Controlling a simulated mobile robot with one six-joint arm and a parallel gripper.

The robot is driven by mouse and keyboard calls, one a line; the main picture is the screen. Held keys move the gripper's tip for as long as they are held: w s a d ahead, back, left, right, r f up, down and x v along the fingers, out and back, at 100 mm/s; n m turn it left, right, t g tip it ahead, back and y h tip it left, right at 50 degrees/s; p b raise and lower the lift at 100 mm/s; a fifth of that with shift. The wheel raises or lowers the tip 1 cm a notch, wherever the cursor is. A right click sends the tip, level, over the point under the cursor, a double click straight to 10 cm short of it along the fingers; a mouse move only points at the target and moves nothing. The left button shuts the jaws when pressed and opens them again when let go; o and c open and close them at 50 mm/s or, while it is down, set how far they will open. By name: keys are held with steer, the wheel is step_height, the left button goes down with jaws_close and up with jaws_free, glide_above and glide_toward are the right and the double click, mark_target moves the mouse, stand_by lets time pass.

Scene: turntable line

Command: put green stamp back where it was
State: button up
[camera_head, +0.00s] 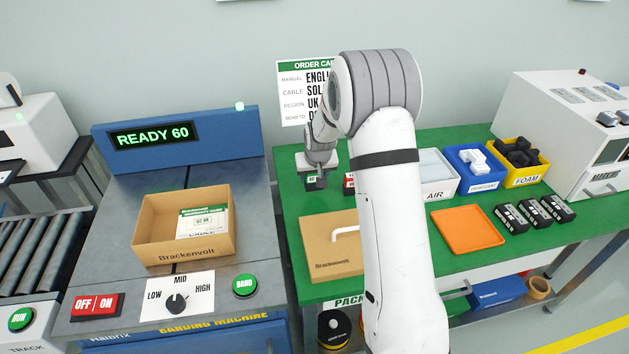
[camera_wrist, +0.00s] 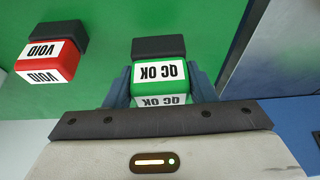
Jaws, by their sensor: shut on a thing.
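The green stamp (camera_wrist: 160,75) is marked QC OK and has a dark end. My gripper (camera_wrist: 160,88) is shut on it, one finger on each side, in the wrist view. In the head view my gripper (camera_head: 318,174) is over the back left of the green table, and only a small part of the green stamp (camera_head: 312,180) shows below it. I cannot tell whether the stamp touches the table. A red stamp (camera_wrist: 48,62) marked VOID is on the green surface to the left in the wrist view. In the head view the red stamp (camera_head: 349,183) is partly hidden by my arm.
A cardboard lid (camera_head: 325,255) lies on the green table in front of the stamps. An open box (camera_head: 150,230) sits on the banding machine at left. An orange tray (camera_head: 466,229), black devices (camera_head: 535,212) and bins (camera_head: 478,171) are at right. An order card (camera_head: 298,95) stands behind.

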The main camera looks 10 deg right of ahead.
steer(key=shift+f, duration=1.15)
steer(key=shift+f, duration=0.25)
steer(key=o, duration=0.8)
steer(key=shift+r, duration=0.1)
